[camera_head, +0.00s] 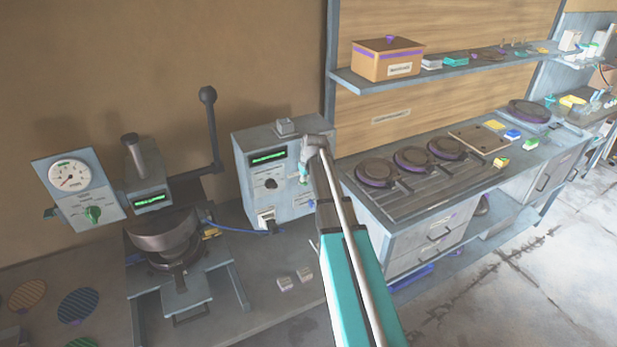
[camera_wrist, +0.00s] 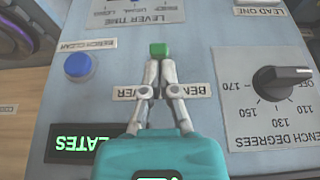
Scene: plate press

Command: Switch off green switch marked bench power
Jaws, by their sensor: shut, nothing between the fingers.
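The green switch (camera_wrist: 158,49) shows in the wrist view on a grey control panel, right at the tips of my gripper (camera_wrist: 159,62). The fingers are shut with nothing between them, and their tips touch or nearly touch the switch. A label partly hidden by the fingers reads "BEN…ER" (camera_wrist: 197,90), upside down. In the head view my gripper (camera_head: 302,178) is at the front of the grey control box (camera_head: 276,205), and my arm hides the box's right part. I cannot tell from these views whether the switch is on or off.
On the panel, a blue button (camera_wrist: 78,66) marked bench clear and a black bench degrees knob (camera_wrist: 280,82) flank my gripper. A green-lit display (camera_wrist: 85,143) is near it. A press with a tall lever (camera_head: 211,130) stands left of the box; a bench with round plates (camera_head: 414,160) stands right.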

